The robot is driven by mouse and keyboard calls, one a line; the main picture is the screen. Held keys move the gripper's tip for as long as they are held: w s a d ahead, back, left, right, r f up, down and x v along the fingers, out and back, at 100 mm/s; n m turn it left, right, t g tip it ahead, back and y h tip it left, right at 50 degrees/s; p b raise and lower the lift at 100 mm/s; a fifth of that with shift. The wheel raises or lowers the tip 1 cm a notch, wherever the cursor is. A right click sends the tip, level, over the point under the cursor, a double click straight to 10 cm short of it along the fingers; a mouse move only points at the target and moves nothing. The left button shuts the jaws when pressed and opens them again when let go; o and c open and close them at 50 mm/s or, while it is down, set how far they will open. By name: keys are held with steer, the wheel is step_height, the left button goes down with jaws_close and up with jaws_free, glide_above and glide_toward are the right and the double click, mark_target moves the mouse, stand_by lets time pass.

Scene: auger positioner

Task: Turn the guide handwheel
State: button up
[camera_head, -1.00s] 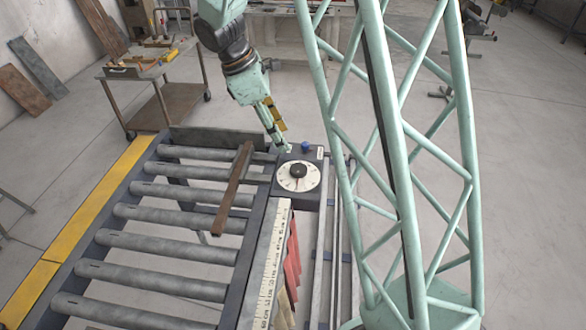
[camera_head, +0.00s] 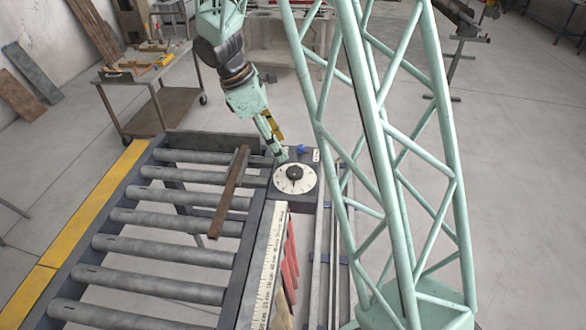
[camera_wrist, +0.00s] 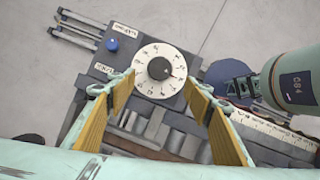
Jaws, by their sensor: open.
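The likely guide handwheel is a round white dial with black marks (camera_head: 294,186) and a black knob (camera_head: 294,172) at its centre. It sits on a dark box at the far end of the ruler. In the wrist view the dial (camera_wrist: 148,86) and its black knob (camera_wrist: 159,68) show whole, seen between my fingers. My gripper (camera_head: 282,154) is just behind and left of the dial in the head view. In the wrist view my gripper (camera_wrist: 158,82) is open, its yellow-padded fingers spread either side of the dial and empty. I cannot tell its exact height above the knob.
A small blue knob (camera_head: 301,149) stands on the same box, also in the wrist view (camera_wrist: 112,44). A roller conveyor (camera_head: 165,252) lies left, with a brown bar (camera_head: 230,192) across it. A white ruler (camera_head: 268,270) runs toward the front. My green lattice column stands close on the right.

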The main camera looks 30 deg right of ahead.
mark_target(295, 171)
steer(key=x, duration=1.1)
steer(key=shift+d+f+b, duration=0.1)
steer(key=shift+f+b, duration=0.25)
steer(key=c, duration=0.9)
